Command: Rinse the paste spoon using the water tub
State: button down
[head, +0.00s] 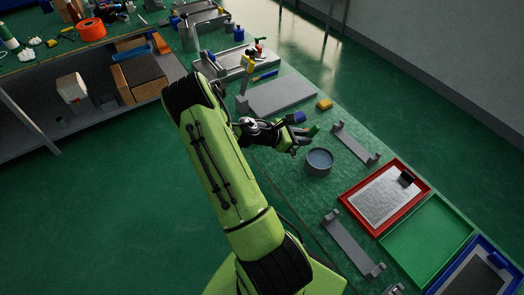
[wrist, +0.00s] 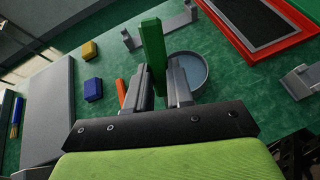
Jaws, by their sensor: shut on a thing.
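My gripper (head: 301,137) is shut on a green bar (head: 314,130), taken to be the paste spoon's handle. In the wrist view the green bar (wrist: 153,45) stands up between the fingers (wrist: 160,85) and reaches past their tips. No spoon bowl or paste can be made out. The water tub (head: 319,163) is a round, grey-blue, open container on the green bench, just in front of my gripper. In the wrist view the tub (wrist: 192,70) shows behind and right of the fingers, partly covered by them. The held thing appears apart from the tub.
A yellow block (head: 324,104) and a blue block (head: 296,117) lie near a grey plate (head: 284,94). An orange thing (wrist: 121,92) shows beside the left finger. Grey brackets (head: 355,143) (head: 347,238), a red-rimmed tray (head: 347,199) and a green tray (head: 428,240) lie right.

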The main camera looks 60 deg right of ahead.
jog(key=s+d+r+n+h+b, duration=0.1)
jog(key=s+d+r+h, duration=0.1)
jog(key=s+d+r, duration=0.4)
notch_tip(320, 180, down, 11)
jog(key=a+b, duration=0.2)
jog(key=b, duration=0.5)
jog(key=shift+s+a+r+b, duration=0.15)
jog(key=shift+s+b, duration=0.15)
jog(key=shift+s, duration=0.15)
jog(key=shift+d+p, duration=0.6)
jog(key=shift+p, duration=0.5)
dwell(0.4)
